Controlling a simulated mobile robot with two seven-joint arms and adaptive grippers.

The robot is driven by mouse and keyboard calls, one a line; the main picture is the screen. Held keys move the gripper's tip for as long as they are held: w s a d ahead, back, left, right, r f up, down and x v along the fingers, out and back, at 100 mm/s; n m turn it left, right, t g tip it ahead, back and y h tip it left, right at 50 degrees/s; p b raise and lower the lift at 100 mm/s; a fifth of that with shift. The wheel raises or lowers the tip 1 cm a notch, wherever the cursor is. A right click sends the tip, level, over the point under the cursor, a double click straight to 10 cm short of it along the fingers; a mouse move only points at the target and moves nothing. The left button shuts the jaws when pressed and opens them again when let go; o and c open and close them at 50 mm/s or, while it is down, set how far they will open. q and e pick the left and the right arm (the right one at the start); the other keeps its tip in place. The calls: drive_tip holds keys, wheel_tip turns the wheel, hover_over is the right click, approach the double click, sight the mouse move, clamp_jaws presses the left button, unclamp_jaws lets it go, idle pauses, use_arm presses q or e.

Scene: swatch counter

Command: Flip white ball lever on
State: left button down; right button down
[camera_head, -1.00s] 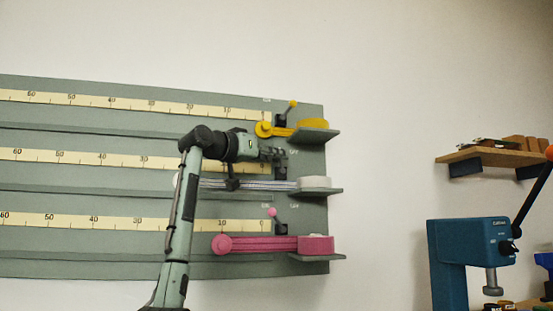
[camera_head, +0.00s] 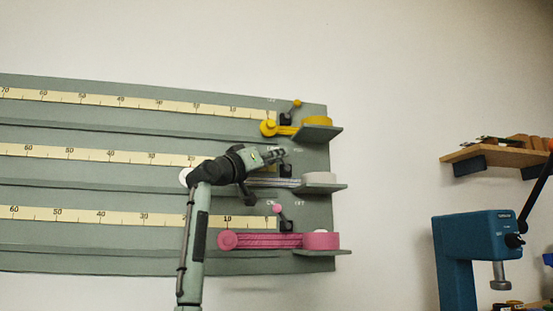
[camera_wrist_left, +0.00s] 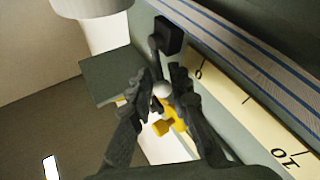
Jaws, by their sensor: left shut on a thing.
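The white ball lever is hidden behind my left gripper (camera_head: 281,153) in the head view; its dark base (camera_head: 286,170) shows just below the fingers. In the left wrist view the white ball (camera_wrist_left: 162,90) sits between the two fingertips (camera_wrist_left: 164,84), on a dark stem rising from a black block (camera_wrist_left: 168,34). The gripper is shut on this ball. Which way the lever leans is hard to tell. An ON mark stands left of the gripper and another mark to its right. My right gripper is not in view.
Above is a yellow lever (camera_head: 297,103) leaning right; below, a pink lever (camera_head: 277,208) leaning left. Small shelves carry yellow (camera_head: 317,121), white (camera_head: 320,178) and pink (camera_head: 321,241) rolls on the grey board (camera_head: 120,242). A blue press (camera_head: 476,240) stands far right.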

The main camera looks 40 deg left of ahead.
use_arm(q)
drive_tip(key=c, duration=1.7)
unclamp_jaws()
